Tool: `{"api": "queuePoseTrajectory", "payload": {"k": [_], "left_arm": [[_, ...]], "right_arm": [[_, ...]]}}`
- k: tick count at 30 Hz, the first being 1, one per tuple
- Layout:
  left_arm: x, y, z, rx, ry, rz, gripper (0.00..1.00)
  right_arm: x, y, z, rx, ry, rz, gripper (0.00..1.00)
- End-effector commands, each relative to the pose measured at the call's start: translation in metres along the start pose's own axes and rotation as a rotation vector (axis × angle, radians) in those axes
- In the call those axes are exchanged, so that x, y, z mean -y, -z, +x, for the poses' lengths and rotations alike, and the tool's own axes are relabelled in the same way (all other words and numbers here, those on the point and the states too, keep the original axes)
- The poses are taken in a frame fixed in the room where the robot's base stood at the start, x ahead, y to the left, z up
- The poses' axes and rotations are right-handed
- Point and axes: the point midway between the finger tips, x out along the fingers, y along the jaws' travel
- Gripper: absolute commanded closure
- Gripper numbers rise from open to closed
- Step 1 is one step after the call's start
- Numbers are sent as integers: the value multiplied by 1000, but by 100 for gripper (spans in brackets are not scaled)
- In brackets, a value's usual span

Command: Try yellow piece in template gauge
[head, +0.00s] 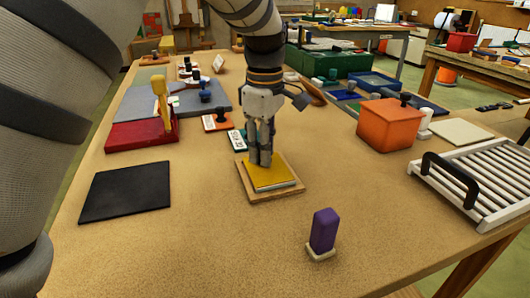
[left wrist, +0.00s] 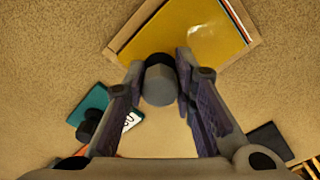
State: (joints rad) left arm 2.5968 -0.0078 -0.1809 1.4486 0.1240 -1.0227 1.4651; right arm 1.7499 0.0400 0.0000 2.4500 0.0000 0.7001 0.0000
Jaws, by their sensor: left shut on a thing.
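The yellow piece (head: 268,178) is a flat plate lying over a wooden-rimmed tray (head: 262,199), which I take for the template gauge, at mid-table. In the left wrist view the yellow piece (left wrist: 195,35) lies within the wooden rim (left wrist: 134,25), with a thin white and red strip along its right side. My left gripper (head: 261,160) points straight down over the piece. Its fingers (left wrist: 160,72) are shut on a grey knob with a dark top (left wrist: 160,82). Whether the knob is joined to the yellow piece, I cannot tell. My right gripper is out of view.
A purple block (head: 323,231) on a white base stands in front. A black mat (head: 127,191) lies left, below a red tray (head: 127,135). An orange box (head: 388,127) and a white slatted rack (head: 490,180) stand right. Stamps lie behind the gripper. The front table is mostly clear.

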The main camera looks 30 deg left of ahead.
Motion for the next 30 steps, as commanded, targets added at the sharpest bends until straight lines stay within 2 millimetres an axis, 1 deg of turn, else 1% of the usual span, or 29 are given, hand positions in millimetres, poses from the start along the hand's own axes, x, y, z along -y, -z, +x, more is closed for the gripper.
{"api": "queuePoseTrajectory", "payload": {"k": [17,18,21,30], "left_arm": [[0,0,3,1,-1,0,100],[0,0,3,1,-1,0,73],[0,0,3,1,-1,0,52],[0,0,2,0,-1,0,52]], "right_arm": [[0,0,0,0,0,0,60],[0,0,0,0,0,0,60],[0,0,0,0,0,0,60],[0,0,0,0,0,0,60]]}}
